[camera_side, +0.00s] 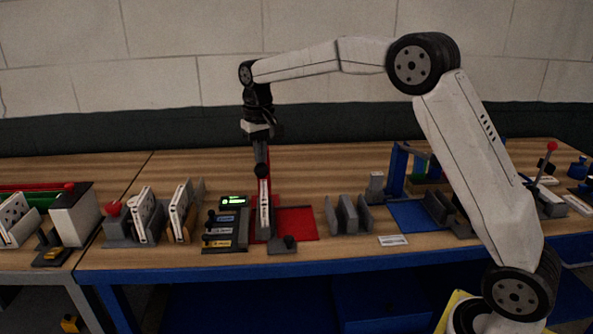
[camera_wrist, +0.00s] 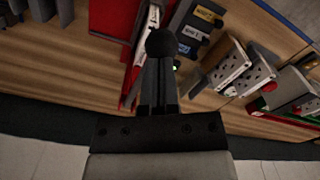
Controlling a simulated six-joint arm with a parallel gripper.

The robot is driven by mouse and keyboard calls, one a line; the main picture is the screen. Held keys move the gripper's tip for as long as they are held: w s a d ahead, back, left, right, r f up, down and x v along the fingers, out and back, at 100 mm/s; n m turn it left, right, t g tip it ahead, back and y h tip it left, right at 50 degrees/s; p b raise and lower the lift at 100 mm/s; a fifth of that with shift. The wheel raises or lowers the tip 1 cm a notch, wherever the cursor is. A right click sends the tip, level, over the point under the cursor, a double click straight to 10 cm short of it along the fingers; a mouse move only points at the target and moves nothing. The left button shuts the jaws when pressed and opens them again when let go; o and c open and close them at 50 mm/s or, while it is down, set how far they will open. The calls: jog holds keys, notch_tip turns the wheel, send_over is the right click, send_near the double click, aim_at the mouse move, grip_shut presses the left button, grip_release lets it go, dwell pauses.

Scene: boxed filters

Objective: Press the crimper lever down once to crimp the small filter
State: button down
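The crimper appears to be the red-framed device (camera_side: 269,163) standing by a red mat, with a long pale lever bar (camera_side: 264,209) upright in the side view. A round black knob (camera_side: 261,171) sits at the bar's top; the wrist view also shows the knob (camera_wrist: 160,43). My gripper (camera_side: 260,156) points down at the knob, at or very near it. In the wrist view the dark fingers (camera_wrist: 159,66) lie close together and end at the knob, which hides their tips. I cannot tell contact or grip. I cannot make out the small filter.
A dark rack with coloured labels (camera_side: 221,231) stands left of the crimper. Boxed filters (camera_side: 182,210) stand further left. Grey upright holders (camera_side: 347,214) and a blue frame (camera_side: 398,170) stand to the right. The red mat (camera_side: 301,223) has bare room.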

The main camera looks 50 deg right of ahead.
aim_at(262, 169)
jog(key=shift+f, duration=2.1)
jog(key=shift+r, duration=5.05)
jog(key=shift+s+f, duration=0.1)
jog(key=s+a+f+n+t, duration=0.1)
jog(key=s+f, duration=0.9)
jog(key=s, duration=0.2)
jog(key=s+a+f+n+t, duration=0.1)
jog(key=s+a+f+n, duration=0.1)
jog(key=s+f, duration=0.7)
jog(key=s, duration=0.4)
jog(key=shift+a+f+t, duration=0.2)
jog(key=shift+f+t, duration=0.1)
jog(key=shift+f, duration=0.05)
